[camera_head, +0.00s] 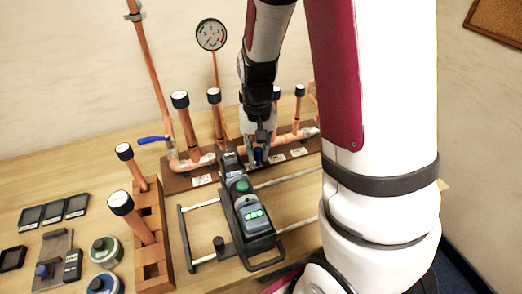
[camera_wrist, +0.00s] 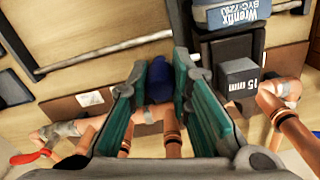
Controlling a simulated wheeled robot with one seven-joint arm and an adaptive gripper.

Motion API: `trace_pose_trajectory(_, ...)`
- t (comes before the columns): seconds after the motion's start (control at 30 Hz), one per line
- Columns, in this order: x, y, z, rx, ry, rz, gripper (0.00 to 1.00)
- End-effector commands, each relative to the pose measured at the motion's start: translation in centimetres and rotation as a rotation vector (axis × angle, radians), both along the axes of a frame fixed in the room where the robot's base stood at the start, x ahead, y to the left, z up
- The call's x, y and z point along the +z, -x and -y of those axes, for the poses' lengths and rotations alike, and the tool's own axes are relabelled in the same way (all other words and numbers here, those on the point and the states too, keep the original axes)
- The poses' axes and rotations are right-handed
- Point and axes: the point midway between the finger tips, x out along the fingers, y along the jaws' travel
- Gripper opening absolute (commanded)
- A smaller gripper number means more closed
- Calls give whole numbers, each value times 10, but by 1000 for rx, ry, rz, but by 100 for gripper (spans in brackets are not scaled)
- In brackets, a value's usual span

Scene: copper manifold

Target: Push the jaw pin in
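The pressing tool (camera_head: 242,205) lies on the table with its dark jaw end toward the pipework. In the wrist view its jaw block (camera_wrist: 238,80), marked 15 mm, is right of my fingers. A blue rounded piece (camera_wrist: 158,82), which looks like the jaw pin, fills the gap between my teal-padded fingertips. My gripper (camera_wrist: 162,85) appears shut on it. In the head view my gripper (camera_head: 261,138) points down beside the jaw end, and the blue piece (camera_head: 258,156) shows below it. The pin's lower end and the jaw's hole are hidden.
Behind my gripper runs the copper manifold (camera_head: 188,163) with capped upright pipes and a gauge (camera_head: 211,35). At left are a wooden block (camera_head: 150,230) with capped pipes, trays (camera_head: 55,210) and round tins (camera_head: 104,252).

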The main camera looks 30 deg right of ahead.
Motion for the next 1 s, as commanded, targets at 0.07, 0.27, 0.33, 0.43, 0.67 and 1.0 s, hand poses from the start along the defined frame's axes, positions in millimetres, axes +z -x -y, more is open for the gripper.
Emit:
trace_pose_trajectory(0.07,0,0,0,-1,0,1,39)
trace_pose_trajectory(0.27,0,0,0,-1,0,1,39)
trace_pose_trajectory(0.33,0,0,0,-1,0,1,39)
trace_pose_trajectory(0.43,3,-1,0,0,0,2,39)
trace_pose_trajectory(0.67,36,-1,1,1,1,7,39)
trace_pose_trajectory(1.0,101,-1,0,0,0,5,39)
